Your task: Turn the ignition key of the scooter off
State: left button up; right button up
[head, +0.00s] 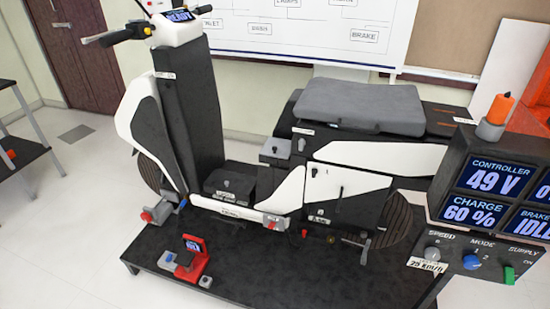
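The white and black scooter (190,130) stands on a black platform, its handlebar (125,35) at the upper left and its grey seat (360,105) to the right. A small display (182,15) at the top of the front column reads READY. A small grey fitting (301,143) sits on the black body below the seat's front edge. Small dark fittings (314,172) show on the white side panel. I cannot tell which of these is the ignition key, or how it is turned. Neither of my grippers is in view.
The platform (290,280) carries a red clamp-like device (190,258) with a small display at its front. A console (490,190) at the right shows 49 V, 60 % and IDLE, with knobs below. A whiteboard (300,35) hangs behind. Pale floor lies at the lower left.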

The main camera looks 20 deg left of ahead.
aim_at(166, 87)
jog(key=u, duration=1.3)
jog(key=i+j, duration=0.15)
jog(key=j, duration=0.2)
jog(key=i+j, duration=0.1)
jog(key=j, duration=0.25)
jog(key=i+j+z, duration=0.1)
jog(key=j, duration=0.25)
